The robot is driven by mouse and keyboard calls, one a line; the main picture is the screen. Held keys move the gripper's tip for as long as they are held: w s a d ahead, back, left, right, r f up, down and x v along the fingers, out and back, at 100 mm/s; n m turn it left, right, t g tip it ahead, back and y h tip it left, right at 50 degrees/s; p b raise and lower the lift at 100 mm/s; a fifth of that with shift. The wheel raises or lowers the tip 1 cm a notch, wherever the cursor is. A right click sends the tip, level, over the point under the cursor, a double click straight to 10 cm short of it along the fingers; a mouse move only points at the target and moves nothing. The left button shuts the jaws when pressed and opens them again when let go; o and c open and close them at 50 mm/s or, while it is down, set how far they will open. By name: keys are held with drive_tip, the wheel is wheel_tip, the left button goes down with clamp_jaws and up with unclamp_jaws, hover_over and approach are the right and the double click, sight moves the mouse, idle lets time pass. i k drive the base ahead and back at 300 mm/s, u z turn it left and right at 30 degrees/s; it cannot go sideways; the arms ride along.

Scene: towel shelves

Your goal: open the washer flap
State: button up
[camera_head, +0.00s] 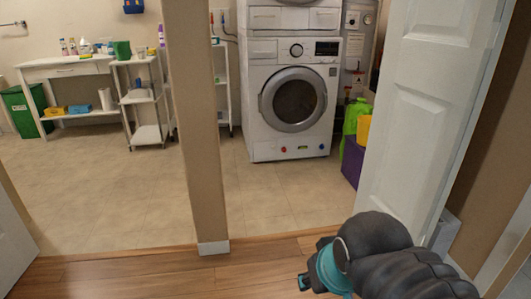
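The white front-loading washer (291,108) stands beyond the doorway, right of centre. Its round door (293,99), the flap I can make out, has a grey ring and dark glass and looks closed. My arm enters at the lower right in dark grey with a teal ring. The end of my arm (306,281) is partly seen at the bottom edge, far from the washer. I cannot make out its fingers, and I see nothing held.
A tan post (195,120) divides the opening in front of me. A white panelled door (413,110) stands open at right. A purple box (353,161) sits beside the washer. A white shelf cart (146,100) and table (65,68) stand at left. The tiled floor between is clear.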

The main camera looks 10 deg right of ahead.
sight(261, 150)
drive_tip(key=z, duration=0.45)
drive_tip(key=i, duration=0.95)
drive_tip(key=z, duration=0.4)
drive_tip(key=i, duration=1.5)
drive_tip(key=u, duration=1)
drive_tip(key=i, duration=0.65)
drive_tip(key=u, duration=0.4)
